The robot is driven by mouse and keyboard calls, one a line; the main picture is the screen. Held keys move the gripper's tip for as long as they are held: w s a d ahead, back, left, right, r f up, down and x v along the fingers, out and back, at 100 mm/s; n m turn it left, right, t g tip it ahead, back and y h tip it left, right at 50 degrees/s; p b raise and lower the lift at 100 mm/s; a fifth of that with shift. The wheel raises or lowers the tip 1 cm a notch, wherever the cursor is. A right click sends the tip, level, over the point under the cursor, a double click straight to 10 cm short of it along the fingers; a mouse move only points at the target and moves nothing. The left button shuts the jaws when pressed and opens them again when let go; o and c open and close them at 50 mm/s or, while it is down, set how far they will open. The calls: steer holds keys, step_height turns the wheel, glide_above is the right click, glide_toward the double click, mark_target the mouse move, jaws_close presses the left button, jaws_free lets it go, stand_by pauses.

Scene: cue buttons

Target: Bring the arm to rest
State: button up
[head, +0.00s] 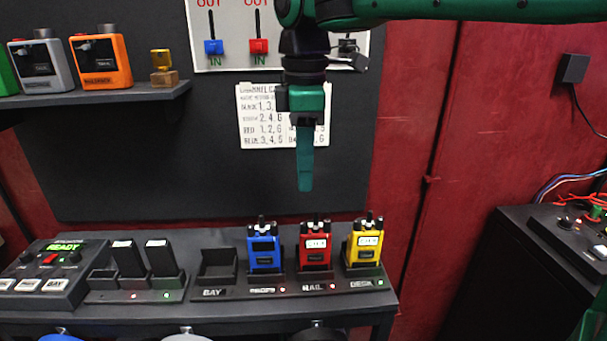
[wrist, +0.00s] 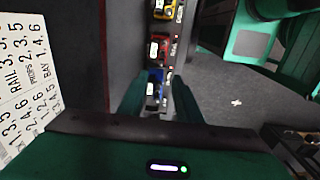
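My gripper (head: 305,186) hangs fingers-down in the head view, in front of the wall panel and above the row of docks. From the side its fingers overlap there. In the wrist view my gripper (wrist: 158,90) shows two fingers apart with nothing between them. Below, a blue radio (head: 264,248), a red radio (head: 314,246) and a yellow radio (head: 364,244) stand upright in docks. My gripper is clear of them all. The dock labelled BAY (head: 217,268) is empty.
A console (head: 55,268) reading READY and two dark upright blocks stand at the bench's left. A shelf (head: 100,96) holds orange and grey devices. A printed card (head: 262,118) hangs behind my gripper. A dark cabinet (head: 490,280) stands right. Air above the radios is free.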

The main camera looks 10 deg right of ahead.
steer(key=s+d+f+m, duration=0.2)
steer(key=d+f+m, duration=0.25)
steer(key=d, duration=0.65)
steer(key=s+d+f+m, duration=0.25)
steer(key=d+m, duration=0.35)
steer(key=d, duration=0.4)
steer(key=s+d+f+m, duration=1.1)
steer(key=s+d+m, duration=0.2)
steer(key=s, duration=0.3)
steer(key=shift+s+d+f, duration=0.25)
steer(key=shift+d+f, duration=0.1)
